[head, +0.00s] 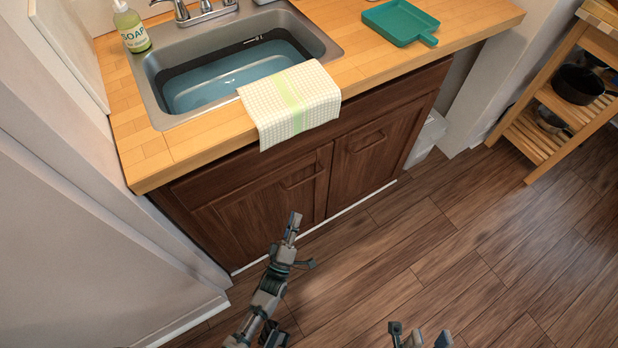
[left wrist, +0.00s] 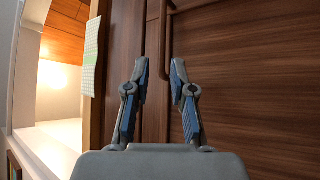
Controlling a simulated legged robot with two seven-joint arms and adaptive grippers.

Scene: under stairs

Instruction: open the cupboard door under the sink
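The dark brown cupboard under the sink has a left door (head: 255,218) and a right door (head: 372,152), both looking shut. The left door's bar handle (head: 303,181) is near its upper right corner. My left gripper (head: 300,243) is in front of the left door, lower in the picture than that handle. In the left wrist view its two fingers (left wrist: 157,70) are spread and empty. A brown bar handle (left wrist: 164,60) shows between and beyond the fingertips; I cannot tell the distance left. My right gripper (head: 419,332) is open and empty at the bottom edge, over the floor.
A checked towel (head: 290,98) hangs over the counter edge above the doors. A white wall (head: 85,225) stands close on the left.

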